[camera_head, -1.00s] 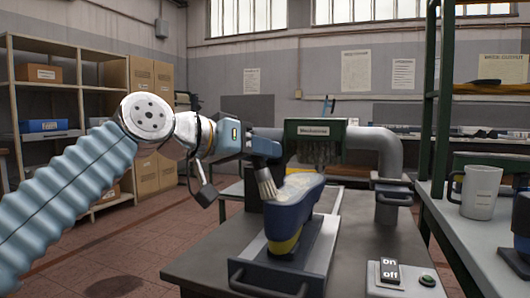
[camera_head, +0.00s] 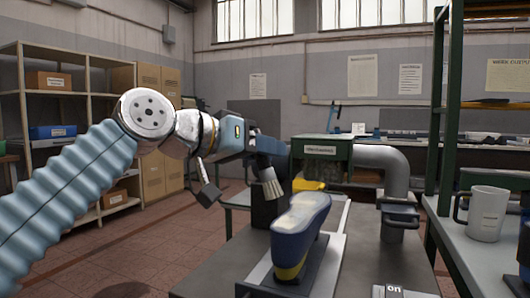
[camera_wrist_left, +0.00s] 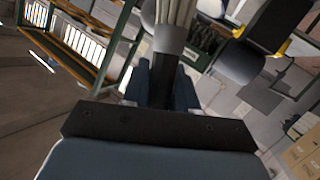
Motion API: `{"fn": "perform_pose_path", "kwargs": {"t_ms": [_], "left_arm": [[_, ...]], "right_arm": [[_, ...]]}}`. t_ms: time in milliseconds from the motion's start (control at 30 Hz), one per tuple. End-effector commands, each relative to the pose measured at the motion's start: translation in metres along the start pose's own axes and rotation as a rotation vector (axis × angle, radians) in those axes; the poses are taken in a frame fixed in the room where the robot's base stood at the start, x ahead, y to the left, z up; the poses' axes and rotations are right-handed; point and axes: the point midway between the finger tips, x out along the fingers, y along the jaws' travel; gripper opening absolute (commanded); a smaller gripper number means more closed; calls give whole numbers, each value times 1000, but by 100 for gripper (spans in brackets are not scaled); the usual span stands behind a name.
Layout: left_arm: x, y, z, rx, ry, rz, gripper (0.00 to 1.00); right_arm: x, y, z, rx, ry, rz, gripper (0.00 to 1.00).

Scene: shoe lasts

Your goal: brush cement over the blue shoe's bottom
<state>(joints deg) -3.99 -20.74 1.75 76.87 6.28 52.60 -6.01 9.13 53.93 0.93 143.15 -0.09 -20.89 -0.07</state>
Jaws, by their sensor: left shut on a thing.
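The blue shoe (camera_head: 289,246) stands bottom up on a stand on the bench, with a yellow part low at its near end. My left gripper (camera_head: 268,150) is shut on a brush (camera_head: 270,184), whose pale bristles point down. The bristles are just left of the shoe's far part, and appear apart from it. In the left wrist view the brush (camera_wrist_left: 170,38) sits between the fingers, its bristles cut by the top edge. My right gripper is not in view.
A switch box (camera_head: 393,291) is at the bench's near edge. A grey pipe (camera_head: 396,175) and a green machine hood (camera_head: 321,150) stand behind the shoe. A mug (camera_head: 487,214) is on the shelf at right. Bare bench (camera_head: 365,245) lies right of the shoe.

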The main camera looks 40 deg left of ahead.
Motion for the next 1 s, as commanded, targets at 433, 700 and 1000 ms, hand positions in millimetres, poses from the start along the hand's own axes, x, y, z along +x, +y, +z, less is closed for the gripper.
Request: {"fn": "perform_pose_path", "kwargs": {"t_ms": [433, 700, 1000], "left_arm": [[-3, 4, -11, 0, 1, 0, 0], [-9, 12, -36, 0, 1, 0, 0], [-9, 12, -36, 0, 0, 0, 0]], "right_arm": [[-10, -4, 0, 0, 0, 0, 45], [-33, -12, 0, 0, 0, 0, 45], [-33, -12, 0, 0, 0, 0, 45]]}}
